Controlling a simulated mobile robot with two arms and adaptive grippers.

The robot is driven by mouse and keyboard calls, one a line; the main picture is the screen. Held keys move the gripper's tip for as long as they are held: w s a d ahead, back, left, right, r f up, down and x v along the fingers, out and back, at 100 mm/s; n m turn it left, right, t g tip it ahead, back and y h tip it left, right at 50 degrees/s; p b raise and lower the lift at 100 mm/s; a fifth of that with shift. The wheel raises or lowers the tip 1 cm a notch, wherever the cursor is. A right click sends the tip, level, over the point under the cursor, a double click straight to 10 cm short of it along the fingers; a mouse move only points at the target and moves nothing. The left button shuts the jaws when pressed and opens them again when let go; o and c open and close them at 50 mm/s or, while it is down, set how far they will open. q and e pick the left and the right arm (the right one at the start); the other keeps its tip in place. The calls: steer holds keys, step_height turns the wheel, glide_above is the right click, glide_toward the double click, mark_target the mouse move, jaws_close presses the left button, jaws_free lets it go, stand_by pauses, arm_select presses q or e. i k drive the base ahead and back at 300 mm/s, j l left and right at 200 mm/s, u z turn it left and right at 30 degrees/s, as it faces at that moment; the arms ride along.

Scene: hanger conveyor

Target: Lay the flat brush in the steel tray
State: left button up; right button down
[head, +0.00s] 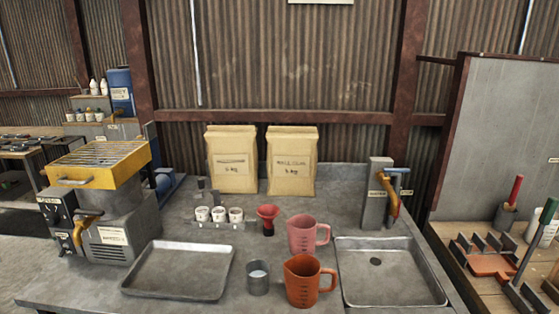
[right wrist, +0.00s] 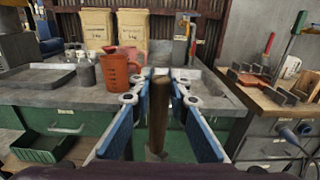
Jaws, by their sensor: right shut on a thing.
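The steel tray (head: 178,272) lies empty on the grey counter, front left of the middle in the head view. It also shows at the left of the right wrist view (right wrist: 38,80). My right gripper (right wrist: 161,88) shows only in the right wrist view, in front of the counter. It is shut on a brown wooden handle, which I take for the flat brush (right wrist: 158,115). The handle stands roughly upright between the blue fingers; its bristles are not clearly visible. My left gripper is in neither view.
An orange jug (head: 302,282), a pink jug (head: 301,235) and a steel cup (head: 258,278) stand between the tray and the sink (head: 425,292). A yellow-topped machine (head: 98,160) stands left of the tray.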

mark_target(173, 271)
steer(key=i+j+u, duration=0.1)
steer(key=u, duration=0.8)
